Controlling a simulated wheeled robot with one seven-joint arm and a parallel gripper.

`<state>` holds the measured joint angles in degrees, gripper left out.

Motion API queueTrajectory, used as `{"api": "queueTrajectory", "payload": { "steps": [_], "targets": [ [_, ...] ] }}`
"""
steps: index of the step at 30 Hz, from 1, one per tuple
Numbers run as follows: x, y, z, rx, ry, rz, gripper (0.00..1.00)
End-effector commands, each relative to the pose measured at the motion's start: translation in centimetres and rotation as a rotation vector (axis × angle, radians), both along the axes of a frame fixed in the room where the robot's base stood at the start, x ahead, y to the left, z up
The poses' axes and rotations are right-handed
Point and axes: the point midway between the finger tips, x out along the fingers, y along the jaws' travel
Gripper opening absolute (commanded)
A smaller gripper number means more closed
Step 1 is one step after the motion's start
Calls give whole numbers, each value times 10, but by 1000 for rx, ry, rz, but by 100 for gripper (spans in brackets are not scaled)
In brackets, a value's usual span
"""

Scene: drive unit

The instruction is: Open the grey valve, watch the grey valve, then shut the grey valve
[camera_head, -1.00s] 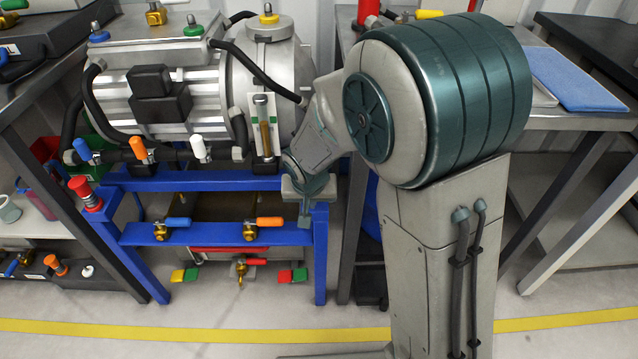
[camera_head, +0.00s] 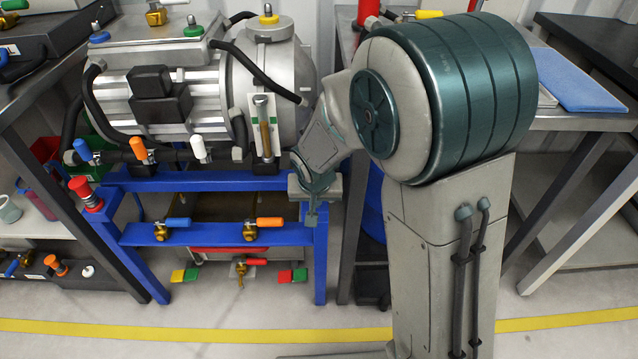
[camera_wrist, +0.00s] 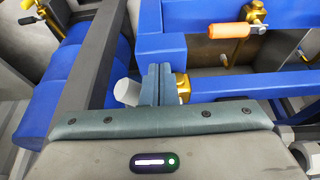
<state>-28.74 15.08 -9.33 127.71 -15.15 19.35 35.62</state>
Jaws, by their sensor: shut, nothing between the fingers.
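My gripper (camera_head: 311,217) is shut and empty at the right end of the front blue rail. In the wrist view its closed fingers (camera_wrist: 158,84) stand upright in front of a valve. That valve's light grey handle (camera_wrist: 128,92) shows to the left of the fingers, and its brass body (camera_wrist: 182,86) to their right. The handle points to the same side of its body as the orange handle does. The fingers hide the middle of the valve, and I cannot tell whether they touch the handle. In the head view I cannot make out this valve behind my gripper.
An orange-handled valve (camera_head: 269,222) and a blue-handled valve (camera_head: 177,223) sit on the same rail. A white-handled valve (camera_head: 198,148) is on the manifold above. A blue corner post (camera_head: 320,265) and a dark table leg (camera_head: 349,240) stand close to my gripper.

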Motion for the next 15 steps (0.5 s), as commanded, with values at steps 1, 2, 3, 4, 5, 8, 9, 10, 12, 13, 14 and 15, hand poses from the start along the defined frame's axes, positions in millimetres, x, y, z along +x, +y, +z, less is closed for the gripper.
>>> {"api": "queueTrajectory", "payload": {
  "steps": [1,2,3,4,5,8,9,10,12,13,14,15],
  "targets": [
    [1,-3,0,-1,0,-1,0],
    [1,-4,0,0,0,-1,0],
    [1,-4,0,0,0,0,0],
    [1,-4,0,0,0,0,0],
    [1,-4,0,0,0,0,0],
    [1,-4,0,0,0,0,0],
    [1,-4,0,0,0,1,0],
    [1,-4,0,0,0,1,0],
    [1,-5,0,-1,0,0,0],
    [1,-5,0,-1,0,0,0],
    [2,-6,0,-1,0,0,0],
    [2,-8,0,-1,1,-1,0]
  ]
}}
